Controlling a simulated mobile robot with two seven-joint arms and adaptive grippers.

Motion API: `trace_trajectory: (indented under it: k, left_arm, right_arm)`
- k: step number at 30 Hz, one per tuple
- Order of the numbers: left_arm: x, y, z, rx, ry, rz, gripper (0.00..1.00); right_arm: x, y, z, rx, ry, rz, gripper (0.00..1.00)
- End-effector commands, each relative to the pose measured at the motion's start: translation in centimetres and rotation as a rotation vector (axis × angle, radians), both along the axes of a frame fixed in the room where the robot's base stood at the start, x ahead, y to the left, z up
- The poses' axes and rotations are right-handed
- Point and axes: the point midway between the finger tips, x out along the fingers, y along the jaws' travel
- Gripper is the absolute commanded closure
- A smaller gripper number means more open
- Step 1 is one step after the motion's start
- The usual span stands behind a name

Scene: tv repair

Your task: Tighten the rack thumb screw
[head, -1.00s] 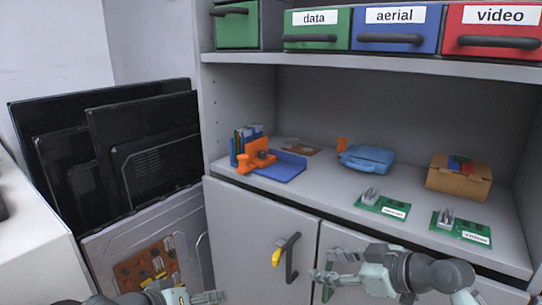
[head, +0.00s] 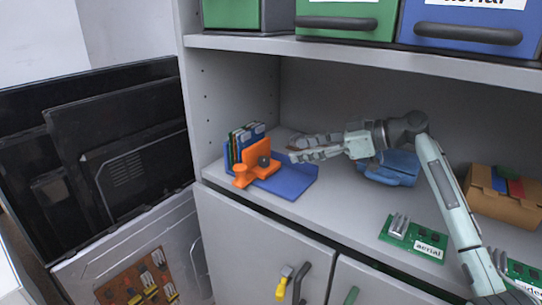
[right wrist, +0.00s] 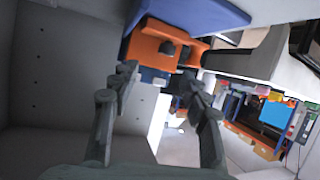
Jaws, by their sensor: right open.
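The rack is a blue base (head: 290,180) with several upright boards (head: 247,138), standing at the left end of the shelf. An orange clamp part (head: 256,152) sits on it, with a dark round knob (head: 264,162) on its face and an orange spool-shaped knob (head: 240,175) at its front left. I cannot tell which knob is the thumb screw. My right gripper (head: 297,151) is open and empty, just right of the rack and apart from it. In the right wrist view the open fingers (right wrist: 160,90) point toward the orange part (right wrist: 150,50). My left gripper is out of view.
A blue case (head: 390,170) lies behind my right arm. A green aerial board (head: 412,236) and a cardboard box (head: 500,195) stand to the right. The upper shelf edge (head: 350,56) runs overhead, and the cabinet side wall (head: 205,100) is close left of the rack.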

Motion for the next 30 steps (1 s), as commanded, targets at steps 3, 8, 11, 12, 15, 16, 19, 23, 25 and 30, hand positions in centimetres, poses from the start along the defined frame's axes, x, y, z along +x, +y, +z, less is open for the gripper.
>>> trace_trajectory:
  k: [3, 8, 11, 12, 15, 16, 19, 23, 25, 30]
  left_arm:
    - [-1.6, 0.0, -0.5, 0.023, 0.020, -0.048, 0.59]
    - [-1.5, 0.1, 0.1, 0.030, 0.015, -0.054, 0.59]
    - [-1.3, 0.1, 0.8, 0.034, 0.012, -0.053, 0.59]
    - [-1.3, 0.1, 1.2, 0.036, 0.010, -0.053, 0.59]
    - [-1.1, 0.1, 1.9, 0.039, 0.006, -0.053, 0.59]
    - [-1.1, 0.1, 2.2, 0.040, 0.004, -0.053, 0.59]
    - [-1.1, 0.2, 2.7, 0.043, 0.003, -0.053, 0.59]
    - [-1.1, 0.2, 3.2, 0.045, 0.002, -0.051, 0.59]
    - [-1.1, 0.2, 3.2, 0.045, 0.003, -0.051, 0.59]
    - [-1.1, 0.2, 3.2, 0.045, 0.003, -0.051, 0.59]
  right_arm:
    - [-0.6, 1.0, -1.0, 0.003, 0.036, 0.036, 0.54]
    - [-0.1, 2.7, -1.9, 0.003, 0.038, 0.040, 0.54]
    - [0.4, 4.2, -2.6, 0.004, 0.038, 0.040, 0.54]
    - [0.6, 4.7, -2.8, 0.003, 0.038, 0.040, 0.54]
    - [1.0, 6.0, -3.4, 0.004, 0.038, 0.038, 0.54]
    - [1.2, 6.3, -3.5, 0.004, 0.038, 0.038, 0.54]
    - [1.5, 7.2, -3.9, 0.003, 0.038, 0.037, 0.54]
    - [1.7, 7.6, -4.0, 0.002, 0.037, 0.037, 0.54]
    - [1.7, 7.7, -4.0, 0.002, 0.037, 0.037, 0.54]
    - [1.7, 7.7, -4.0, 0.002, 0.037, 0.037, 0.55]
